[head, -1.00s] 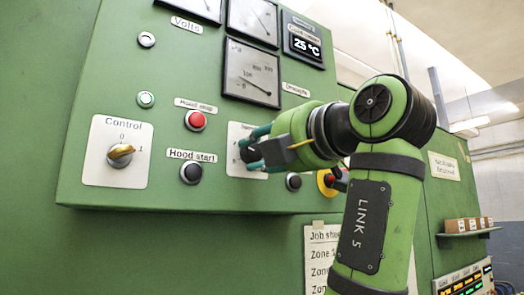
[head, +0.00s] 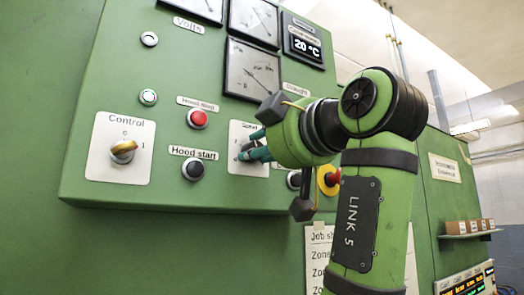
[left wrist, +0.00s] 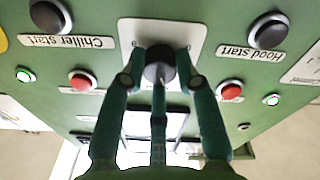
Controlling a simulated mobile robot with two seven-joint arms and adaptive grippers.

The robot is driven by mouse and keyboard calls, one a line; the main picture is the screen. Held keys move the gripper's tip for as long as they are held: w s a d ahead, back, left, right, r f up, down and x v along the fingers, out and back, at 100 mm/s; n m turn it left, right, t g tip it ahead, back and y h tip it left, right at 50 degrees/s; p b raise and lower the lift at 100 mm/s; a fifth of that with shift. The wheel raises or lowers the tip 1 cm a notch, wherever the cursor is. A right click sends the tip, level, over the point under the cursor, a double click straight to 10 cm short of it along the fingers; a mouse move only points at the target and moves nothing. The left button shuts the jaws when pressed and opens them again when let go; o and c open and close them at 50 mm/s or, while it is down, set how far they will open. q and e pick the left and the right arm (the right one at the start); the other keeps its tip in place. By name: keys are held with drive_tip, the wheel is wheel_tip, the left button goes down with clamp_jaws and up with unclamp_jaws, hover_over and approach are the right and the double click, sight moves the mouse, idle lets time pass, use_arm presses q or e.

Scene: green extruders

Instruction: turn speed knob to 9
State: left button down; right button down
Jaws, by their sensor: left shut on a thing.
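The speed knob is a dark round knob (left wrist: 158,52) on a white plate (left wrist: 190,35) in the left wrist view, which looks upside down. In the head view its plate (head: 237,164) is right of the hood buttons, with its label and scale largely covered. My left gripper (head: 257,150) reaches the plate with its teal fingers. In the left wrist view the fingers (left wrist: 160,78) are closed around the knob. The knob's pointer and the number it points to are hidden. My right gripper is in neither view.
Left of the plate are a black hood start button (head: 195,169), a red hood stop button (head: 198,119) and the control switch (head: 123,151). A red and yellow emergency button (head: 329,180) is close right. Gauges and a 20 °C display (head: 303,42) are above.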

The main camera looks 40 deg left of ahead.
use_arm(q)
drive_tip(key=m, duration=0.3)
drive_tip(key=shift+s+r+m+t, duration=0.1)
drive_tip(key=shift+r+m+t, duration=0.1)
drive_tip(key=shift+m+t, duration=0.15)
drive_tip(key=m+b, duration=0.1)
drive_tip(key=m, duration=0.3)
drive_tip(key=shift+r+h, duration=0.1)
drive_tip(key=shift+h, duration=0.2)
drive_tip(key=m, duration=0.4)
drive_tip(key=m+b, duration=0.1)
drive_tip(key=m, duration=0.2)
drive_tip(key=shift+m+h, duration=0.25)
drive_tip(key=shift+h, duration=0.05)
drive_tip(key=m, duration=0.3)
drive_tip(key=shift+m, duration=0.3)
drive_tip(key=m, duration=0.3)
drive_tip(key=shift+m+b, duration=0.3)
drive_tip(key=shift+b, duration=0.05)
drive_tip(key=m, duration=0.5)
drive_tip(key=shift+m, duration=0.3)
